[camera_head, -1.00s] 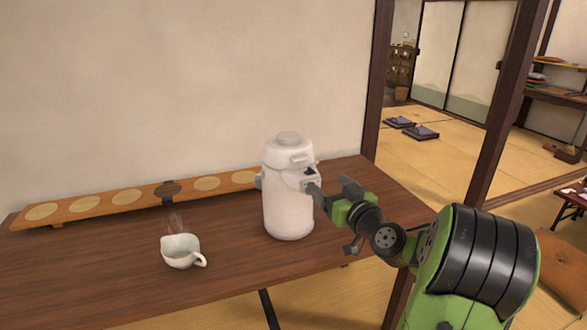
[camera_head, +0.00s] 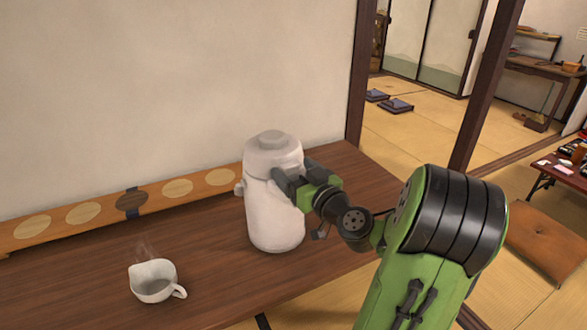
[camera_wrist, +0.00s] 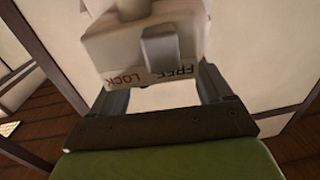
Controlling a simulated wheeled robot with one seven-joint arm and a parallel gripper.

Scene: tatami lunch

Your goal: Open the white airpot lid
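The white airpot (camera_head: 274,215) stands upright on the dark wooden table, with steady walls and its lid (camera_head: 272,143) down on top. My gripper (camera_head: 300,178) is at the upper right side of the airpot, just below the lid. In the wrist view, the airpot's front block (camera_wrist: 145,45) shows a grey tab and the words FREE and LOCK. My gripper (camera_wrist: 160,90) is open there, its two fingers spread wide near the block's lower edge. I cannot tell whether either finger touches it. My gripper hides part of the airpot's front in the head view.
A steaming white cup (camera_head: 153,282) stands on the table (camera_head: 215,285) at the front left. A dark wooden post (camera_head: 362,75) rises behind the table's right end.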

